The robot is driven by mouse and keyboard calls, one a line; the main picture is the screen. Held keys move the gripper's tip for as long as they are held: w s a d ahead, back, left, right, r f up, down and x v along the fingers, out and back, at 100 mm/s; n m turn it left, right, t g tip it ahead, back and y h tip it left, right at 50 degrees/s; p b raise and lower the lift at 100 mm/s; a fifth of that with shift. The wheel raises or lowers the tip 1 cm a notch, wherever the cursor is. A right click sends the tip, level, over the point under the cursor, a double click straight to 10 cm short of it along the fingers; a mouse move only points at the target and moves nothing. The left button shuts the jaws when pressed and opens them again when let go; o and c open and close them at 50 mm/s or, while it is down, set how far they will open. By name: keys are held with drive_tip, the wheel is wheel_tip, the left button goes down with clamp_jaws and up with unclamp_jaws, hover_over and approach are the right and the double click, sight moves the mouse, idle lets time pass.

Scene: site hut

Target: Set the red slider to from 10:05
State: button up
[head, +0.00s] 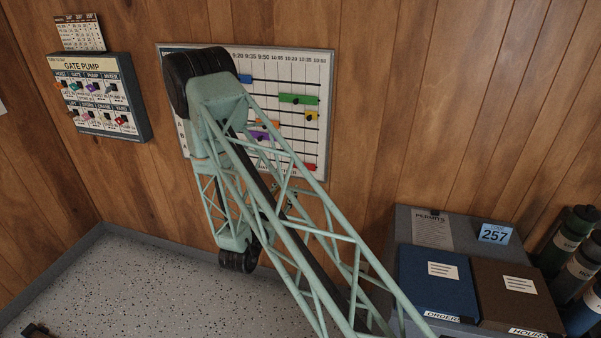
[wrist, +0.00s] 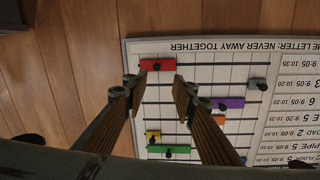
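The red slider (head: 311,167) sits on the lowest visible rail at the lower right of the white timetable board (head: 322,75). In the wrist view the board is upside down, and the red slider (wrist: 150,65) with its dark knob lies on the top rail near the board's left edge. My gripper (wrist: 156,82) is open and empty, with one finger on each side below the red slider in the picture. I cannot tell its distance from the board. The time headings above the red slider are not in the wrist view.
Other sliders on the board are purple (wrist: 230,103), grey (wrist: 258,84), yellow (wrist: 153,135) and green (wrist: 176,155). A gate pump panel (head: 97,97) is on the wall at left. A grey cabinet (head: 405,222) with blue and brown binders stands at lower right.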

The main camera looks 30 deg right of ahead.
drive_tip(key=shift+s+f+h, duration=0.3)
drive_tip(key=shift+s, duration=0.05)
drive_tip(key=shift+d, duration=0.1)
idle(0.3)
drive_tip(key=x, duration=1.3)
drive_tip(key=shift+w+d+b, duration=0.2)
drive_tip(key=shift+w+b, duration=0.1)
drive_tip(key=shift+b, duration=0.15)
clamp_jaws()
